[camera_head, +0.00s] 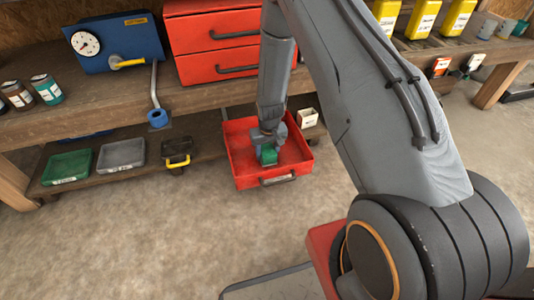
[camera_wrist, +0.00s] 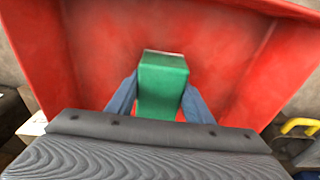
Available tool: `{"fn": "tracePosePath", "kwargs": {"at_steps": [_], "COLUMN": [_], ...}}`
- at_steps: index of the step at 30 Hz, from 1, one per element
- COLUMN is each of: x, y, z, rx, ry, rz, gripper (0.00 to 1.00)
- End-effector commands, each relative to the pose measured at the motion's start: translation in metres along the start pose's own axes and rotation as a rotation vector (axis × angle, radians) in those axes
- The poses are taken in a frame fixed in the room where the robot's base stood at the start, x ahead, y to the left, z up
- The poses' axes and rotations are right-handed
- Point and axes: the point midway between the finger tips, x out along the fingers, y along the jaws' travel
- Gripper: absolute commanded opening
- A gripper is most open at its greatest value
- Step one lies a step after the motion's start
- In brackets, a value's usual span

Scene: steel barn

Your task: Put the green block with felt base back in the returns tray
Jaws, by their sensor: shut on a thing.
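The green block (camera_head: 269,156) is between the fingers of my gripper (camera_head: 268,148), inside or just over the open red drawer (camera_head: 238,152). In the wrist view the block (camera_wrist: 162,85) stands out between the two blue-grey fingers of my gripper (camera_wrist: 160,100), with a thin pale edge at its far end. My gripper is shut on it. The red drawer's floor and walls (camera_wrist: 220,45) surround it there. I cannot tell whether the block touches the drawer floor. A green tray (camera_head: 67,168) and a grey tray (camera_head: 121,155) sit on the low shelf at left; their labels are unreadable.
A black container with a yellow handle (camera_head: 177,153) stands between the grey tray and the drawer. A small white box (camera_head: 307,118) is right of the drawer. The workbench (camera_head: 110,105) overhangs the low shelf. A red drawer cabinet (camera_head: 215,42) stands on the bench. Open floor lies in front.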

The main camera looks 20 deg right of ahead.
Motion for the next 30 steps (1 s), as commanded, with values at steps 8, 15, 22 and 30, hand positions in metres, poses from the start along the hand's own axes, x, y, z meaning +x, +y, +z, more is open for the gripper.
{"fn": "tracePosePath", "kwargs": {"at_steps": [8, 15, 22, 30], "x": [0.005, 0.006, -0.007, -0.063], "y": [0.0, 0.0, 0.0, 0.0], "z": [0.002, 0.003, 0.002, 0.0], "rx": [0.0, 0.0, 0.0, 0.0], "ry": [-0.002, -0.005, -0.004, 0.001], "rz": [0.0, 0.0, 0.0, 0.0], "gripper": [0.65, 0.65, 0.65, 0.65]}}
